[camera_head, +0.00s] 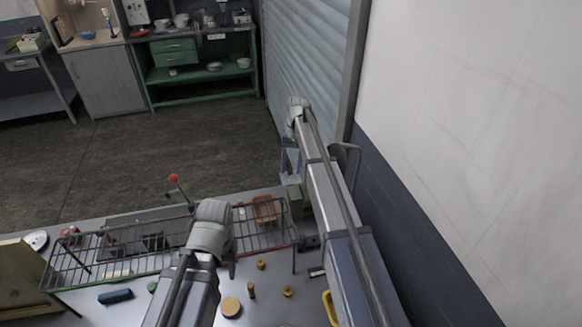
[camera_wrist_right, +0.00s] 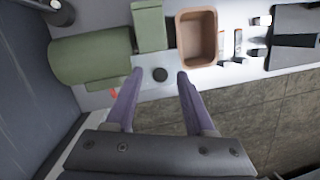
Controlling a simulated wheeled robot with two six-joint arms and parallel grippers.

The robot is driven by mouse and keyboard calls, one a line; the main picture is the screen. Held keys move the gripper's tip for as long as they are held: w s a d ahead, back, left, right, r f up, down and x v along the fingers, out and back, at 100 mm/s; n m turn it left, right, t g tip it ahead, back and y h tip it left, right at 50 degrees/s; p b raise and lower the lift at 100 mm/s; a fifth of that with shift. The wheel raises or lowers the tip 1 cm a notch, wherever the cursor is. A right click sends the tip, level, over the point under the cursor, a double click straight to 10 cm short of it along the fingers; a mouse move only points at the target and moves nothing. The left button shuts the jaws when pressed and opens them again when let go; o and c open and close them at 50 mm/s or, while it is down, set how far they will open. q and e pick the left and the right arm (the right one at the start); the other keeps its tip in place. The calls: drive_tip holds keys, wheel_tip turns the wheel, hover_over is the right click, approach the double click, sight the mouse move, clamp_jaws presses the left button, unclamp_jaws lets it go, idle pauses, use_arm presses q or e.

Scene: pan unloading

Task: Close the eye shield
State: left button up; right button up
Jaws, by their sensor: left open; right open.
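I cannot single out the eye shield in either view. A green machine shows in the right wrist view as a rounded green body (camera_wrist_right: 90,60) beside an upright green block (camera_wrist_right: 150,28). Part of it shows in the head view (camera_head: 296,203), mostly hidden behind my right arm.
A wire rack (camera_head: 118,262) stands along the bench. A brown bin (camera_wrist_right: 197,38) sits beside the green block. Small yellow pieces (camera_head: 287,291), a round wooden disc (camera_head: 231,307) and a dark blue item (camera_head: 115,296) lie on the bench. A wall and shutter (camera_head: 310,50) stand at the right.

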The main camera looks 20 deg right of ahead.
use_arm(q)
drive_tip(key=shift+r, duration=0.1)
use_arm(e)
drive_tip(key=shift+r, duration=0.1)
use_arm(q)
wheel_tip(320, 180, up, 7)
drive_tip(key=p, duration=0.7)
drive_tip(key=shift+r+p, duration=0.2)
drive_tip(key=shift+p, duration=0.1)
use_arm(e)
drive_tip(key=v, duration=0.7)
drive_tip(key=shift+r, duration=0.3)
drive_tip(key=shift+w, duration=0.1)
